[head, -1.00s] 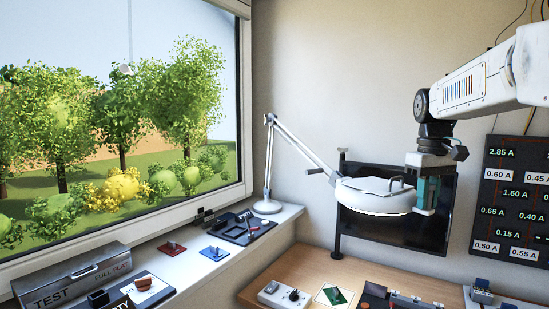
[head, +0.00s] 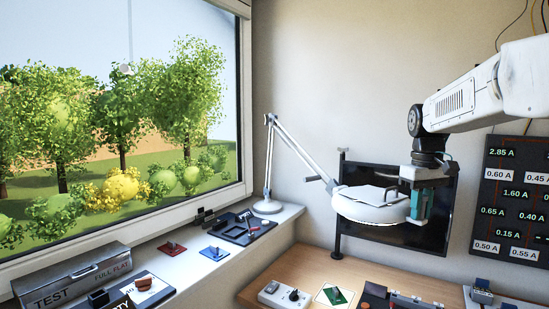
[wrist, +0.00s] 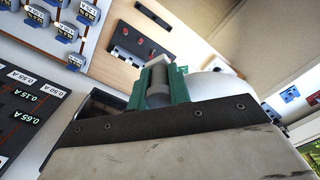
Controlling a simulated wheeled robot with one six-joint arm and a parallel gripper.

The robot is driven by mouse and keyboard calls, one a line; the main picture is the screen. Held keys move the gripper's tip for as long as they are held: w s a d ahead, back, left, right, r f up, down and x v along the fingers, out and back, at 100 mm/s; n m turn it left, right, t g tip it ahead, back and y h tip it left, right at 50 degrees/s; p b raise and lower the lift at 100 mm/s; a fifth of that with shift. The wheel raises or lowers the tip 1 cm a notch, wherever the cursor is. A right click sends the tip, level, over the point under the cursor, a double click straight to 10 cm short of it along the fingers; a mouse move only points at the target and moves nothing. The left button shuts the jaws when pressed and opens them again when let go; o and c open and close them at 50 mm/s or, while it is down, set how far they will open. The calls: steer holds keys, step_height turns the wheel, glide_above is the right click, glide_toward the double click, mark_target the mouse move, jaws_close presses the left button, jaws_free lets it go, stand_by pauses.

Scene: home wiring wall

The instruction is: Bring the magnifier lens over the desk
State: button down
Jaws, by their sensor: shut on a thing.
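The magnifier lens (head: 362,208) is a round white head on a jointed lamp arm (head: 295,150). It hangs in front of the dark panel on the wall, near the back edge of the desk (head: 300,262). My gripper (head: 419,205), with green fingers, is at the right side of the lens head. In the wrist view my gripper (wrist: 158,85) is shut on a grey cylindrical handle (wrist: 158,72). The white lens head (wrist: 215,85) shows just behind it, partly hidden by the fingers.
A dark wall panel (head: 438,240) stands close behind the lens and gripper. A white box with a knob (head: 283,294) and a green piece on a card (head: 334,295) lie on the desk. A board of current labels (head: 510,200) is at the right.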

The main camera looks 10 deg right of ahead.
mark_target(410, 221)
steer(key=shift+f, duration=0.15)
steer(key=shift+w+a+f, duration=0.1)
steer(key=shift+w+f, duration=0.35)
steer(key=shift+f, duration=0.3)
steer(key=shift+w+a+f, duration=0.1)
steer(key=shift+w+f, duration=0.35)
steer(key=shift+f, duration=0.25)
steer(key=shift+w+a+f, duration=0.1)
steer(key=shift+w+f, duration=0.35)
steer(key=shift+f, duration=0.3)
steer(key=shift+f, duration=0.1)
steer(key=shift+w+f, duration=0.3)
steer(key=shift+f, duration=0.05)
steer(key=shift+w+a+f, duration=0.2)
steer(key=shift+w+f, duration=0.5)
steer(key=shift+f, duration=0.15)
steer(key=shift+w+a+f, duration=0.2)
steer(key=shift+w+f, duration=0.5)
steer(key=shift+f, duration=0.15)
steer(key=shift+w+a+f, duration=0.2)
steer(key=shift+w+f, duration=0.45)
steer(key=shift+w+a+f, duration=0.2)
steer(key=shift+w+f, duration=0.4)
steer(key=shift+w+a+f, duration=0.2)
steer(key=shift+w+f, duration=0.45)
steer(key=shift+f, duration=0.1)
